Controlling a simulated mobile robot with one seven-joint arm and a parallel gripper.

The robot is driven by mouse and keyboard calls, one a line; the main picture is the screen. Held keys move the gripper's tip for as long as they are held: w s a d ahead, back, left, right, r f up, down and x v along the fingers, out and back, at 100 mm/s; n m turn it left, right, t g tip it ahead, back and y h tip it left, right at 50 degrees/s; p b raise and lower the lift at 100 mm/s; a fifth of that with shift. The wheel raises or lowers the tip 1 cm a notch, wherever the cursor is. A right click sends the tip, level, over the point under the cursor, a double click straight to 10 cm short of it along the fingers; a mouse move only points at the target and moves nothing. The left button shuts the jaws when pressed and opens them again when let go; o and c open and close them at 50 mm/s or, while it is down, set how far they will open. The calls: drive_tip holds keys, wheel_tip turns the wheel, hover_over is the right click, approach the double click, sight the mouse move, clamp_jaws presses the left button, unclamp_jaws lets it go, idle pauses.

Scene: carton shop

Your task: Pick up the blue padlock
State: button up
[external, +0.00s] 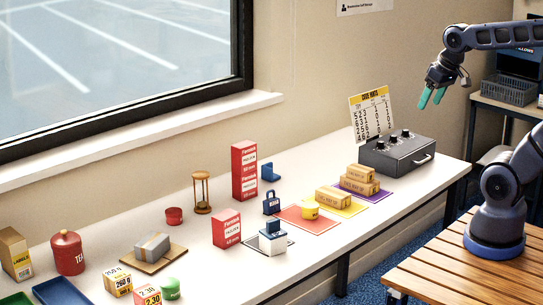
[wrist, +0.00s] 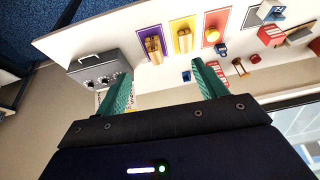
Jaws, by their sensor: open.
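The blue padlock (external: 271,203) stands upright on the white table in the external view, between the tall red carton and the red mat. In the wrist view, a small dark blue shape by the red mat looks like the padlock (wrist: 221,49). My gripper (external: 432,98) is raised at the upper right in the external view, high above the far right end of the table and well apart from the padlock. Its green fingers are spread with nothing between them, as the wrist view also shows (wrist: 161,66).
Red cartons (external: 244,170) stand behind and in front of the padlock. A blue angled piece (external: 268,172) and a blue-and-white box (external: 272,238) are close by. A yellow tub (external: 310,208) sits on the red mat (external: 310,224). A grey control box (external: 397,154) stands at the table's right end.

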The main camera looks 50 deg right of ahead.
drive_tip(key=w+a+f, duration=0.3)
drive_tip(key=w+a, duration=0.1)
drive_tip(key=w, duration=0.7)
drive_tip(key=m, duration=0.1)
approach(271, 200)
drive_tip(key=shift+h, duration=0.4)
drive_tip(key=f, duration=0.3)
drive_tip(key=w+f, duration=0.1)
drive_tip(key=shift+w+a+f, duration=0.1)
drive_tip(key=shift+a+f, duration=0.3)
drive_tip(key=shift+w+x, duration=0.2)
drive_tip(key=shift+x, duration=1.1)
drive_tip(key=shift+w+x, duration=0.2)
drive_tip(key=shift+x, duration=1.1)
drive_tip(key=shift+d+r, duration=0.2)
drive_tip(key=c, duration=1.3)
